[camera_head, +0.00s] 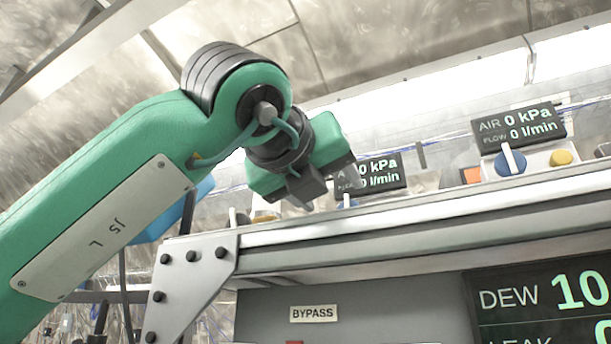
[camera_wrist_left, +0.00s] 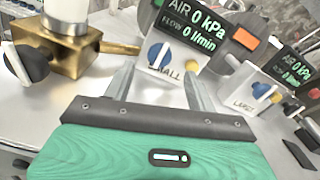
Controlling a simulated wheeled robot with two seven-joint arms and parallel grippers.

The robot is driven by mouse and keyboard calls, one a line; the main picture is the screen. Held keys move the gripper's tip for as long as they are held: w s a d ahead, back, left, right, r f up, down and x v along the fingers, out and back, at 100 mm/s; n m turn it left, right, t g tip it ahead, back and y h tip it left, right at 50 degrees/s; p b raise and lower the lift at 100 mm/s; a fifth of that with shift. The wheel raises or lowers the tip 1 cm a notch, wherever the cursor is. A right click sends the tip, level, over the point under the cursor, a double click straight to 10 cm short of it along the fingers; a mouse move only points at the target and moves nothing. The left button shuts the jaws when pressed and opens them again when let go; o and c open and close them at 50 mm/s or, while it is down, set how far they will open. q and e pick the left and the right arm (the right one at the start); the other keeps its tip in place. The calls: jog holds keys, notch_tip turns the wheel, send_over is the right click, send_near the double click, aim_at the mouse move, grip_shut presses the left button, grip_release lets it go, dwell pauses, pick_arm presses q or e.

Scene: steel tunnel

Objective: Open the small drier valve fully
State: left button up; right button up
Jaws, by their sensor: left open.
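In the left wrist view the small drier valve is a white block marked SMALL (camera_wrist_left: 177,76), with a blue knob (camera_wrist_left: 157,54) and a yellow knob (camera_wrist_left: 190,68). My left gripper (camera_wrist_left: 160,76) is open and empty, its two fingers either side of the block in the picture. I cannot tell whether they touch it. In the head view my left gripper (camera_head: 308,188) is over the back of the shelf, in front of the left display (camera_head: 383,176). The small valve is mostly hidden there by the gripper. My right gripper is not in view.
A similar block marked LARGE (camera_wrist_left: 243,103) stands to the right; its blue knob (camera_head: 510,161) shows in the head view. A brass block (camera_wrist_left: 78,45) with a black knob (camera_wrist_left: 30,52) is left. Below the shelf edge (camera_head: 430,226) are a BYPASS label (camera_head: 314,313) and a DEW display (camera_head: 545,300).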

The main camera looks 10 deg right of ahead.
pick_arm(q)
jog(key=b+v, duration=0.1)
jog(key=v, duration=0.6)
jog(key=shift+b, duration=0.35)
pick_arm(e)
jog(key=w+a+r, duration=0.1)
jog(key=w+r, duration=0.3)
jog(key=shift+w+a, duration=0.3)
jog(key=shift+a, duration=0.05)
pick_arm(q)
jog(key=shift+r, duration=0.1)
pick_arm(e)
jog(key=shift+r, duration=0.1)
